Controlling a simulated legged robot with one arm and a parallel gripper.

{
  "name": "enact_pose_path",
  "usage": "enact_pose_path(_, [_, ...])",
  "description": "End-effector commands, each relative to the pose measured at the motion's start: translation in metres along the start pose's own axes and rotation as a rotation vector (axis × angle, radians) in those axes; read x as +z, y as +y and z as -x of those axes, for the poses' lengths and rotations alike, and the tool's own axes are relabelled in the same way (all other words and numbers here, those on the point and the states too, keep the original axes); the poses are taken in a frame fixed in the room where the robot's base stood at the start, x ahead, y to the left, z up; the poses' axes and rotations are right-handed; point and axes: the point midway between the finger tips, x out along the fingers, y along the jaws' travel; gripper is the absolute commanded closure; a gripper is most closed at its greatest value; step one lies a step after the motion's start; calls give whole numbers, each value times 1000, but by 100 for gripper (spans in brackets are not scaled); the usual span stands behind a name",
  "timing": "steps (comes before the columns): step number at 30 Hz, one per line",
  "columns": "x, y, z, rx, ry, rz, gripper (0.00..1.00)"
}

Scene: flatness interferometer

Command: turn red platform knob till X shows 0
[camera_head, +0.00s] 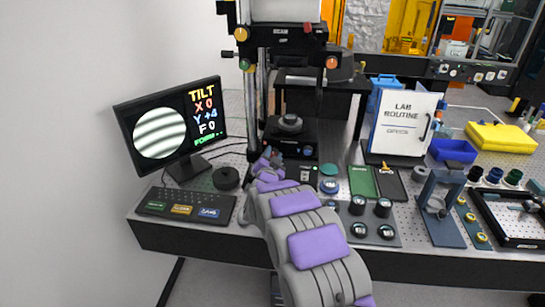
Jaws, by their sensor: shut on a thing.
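The monitor (171,124) at the left reads TILT, with X 0, Y +4 and F 0, beside a round patch of curved light and dark fringes. My gripper (267,158) is at the left front of the interferometer's platform (291,143), below the tall column. It is shut at the platform's edge, where the red platform knob would sit. The knob itself is hidden by the jaws and cannot be made out. A dark round piece (290,123) sits on top of the platform.
A keypad (186,205) and a black puck (226,178) lie left of my arm. Small round parts on a tray (386,236), green and black plates, and a LAB ROUTINE board (404,122) stand to the right. The upper head (286,35) overhangs the platform.

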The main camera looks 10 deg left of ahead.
Motion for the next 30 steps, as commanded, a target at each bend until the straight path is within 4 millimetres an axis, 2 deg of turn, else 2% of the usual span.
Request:
enact_pose_path(1, [1,0,0,-1,-1,1,93])
enact_pose_path(2, [1,0,0,-1,-1,1,60])
enact_pose_path(9, [0,0,0,0,-1,1,37])
enact_pose_path(20, [0,1,5,0,-1,1,37])
enact_pose_path(26, [-2,0,27,0,-2,0,37])
enact_pose_path(30, [-1,-1,49,-1,-2,1,37])
